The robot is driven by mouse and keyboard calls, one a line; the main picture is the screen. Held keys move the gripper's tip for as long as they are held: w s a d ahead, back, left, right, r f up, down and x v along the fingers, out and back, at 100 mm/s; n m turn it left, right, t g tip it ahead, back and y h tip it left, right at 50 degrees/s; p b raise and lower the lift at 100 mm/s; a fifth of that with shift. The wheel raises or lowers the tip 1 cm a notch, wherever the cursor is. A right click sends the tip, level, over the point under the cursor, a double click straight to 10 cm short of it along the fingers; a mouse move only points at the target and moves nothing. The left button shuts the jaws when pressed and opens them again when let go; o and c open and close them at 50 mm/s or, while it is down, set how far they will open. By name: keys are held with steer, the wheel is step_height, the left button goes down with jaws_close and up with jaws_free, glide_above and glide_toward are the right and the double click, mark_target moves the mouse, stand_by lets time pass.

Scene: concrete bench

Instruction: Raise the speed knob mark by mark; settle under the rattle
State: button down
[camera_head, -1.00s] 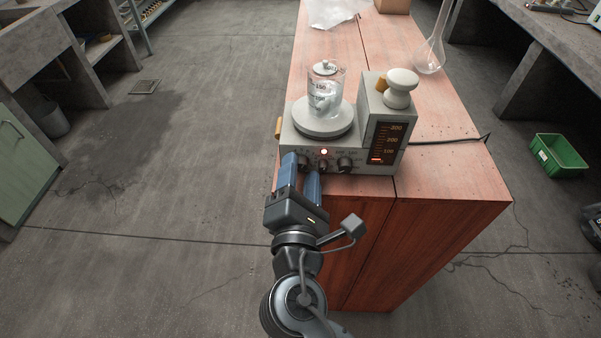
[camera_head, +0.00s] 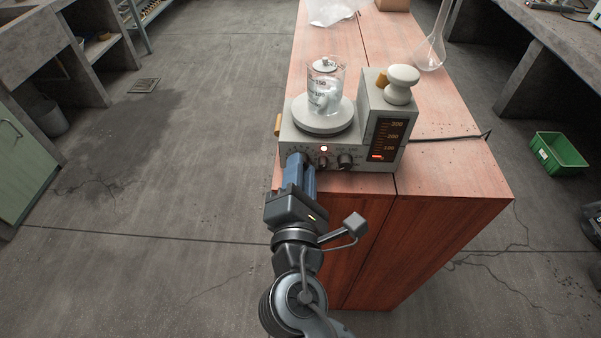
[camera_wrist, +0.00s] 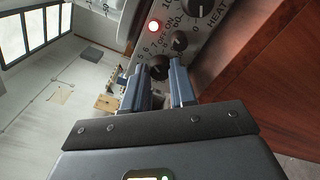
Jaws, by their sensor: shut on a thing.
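The stirrer-hotplate (camera_head: 365,158) stands at the near end of the wooden bench, its front panel facing me. My gripper (camera_head: 300,165) is at the panel's left knob, fingers close together. In the wrist view the dark speed knob (camera_wrist: 160,68) sits between the blue fingertips, with numbers around it; its pointer setting cannot be read. My gripper also shows there (camera_wrist: 159,78), shut on this knob. A glass beaker (camera_head: 325,88) with a pale object inside stands on the round plate (camera_head: 322,126). The gauge (camera_head: 387,138) is lit red-orange near the bottom.
Beside the speed knob are an on/off knob (camera_wrist: 179,41) and a heat knob (camera_wrist: 197,9). A red lamp (camera_head: 324,148) glows above them. A flask (camera_head: 430,54) stands farther back. A cable (camera_head: 445,140) runs right across the bench.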

steer(key=shift+d+f+m+b, duration=0.1)
steer(key=shift+f+m+b, duration=0.2)
steer(key=shift+m+b, duration=0.75)
steer(key=shift+r+m, duration=0.2)
steer(key=shift+m, duration=0.85)
steer(key=c, duration=0.9)
jaws_free()
steer(key=s+b, duration=0.1)
steer(key=s, duration=0.6)
steer(key=shift+s+a, duration=0.2)
steer(key=shift+s, duration=0.2)
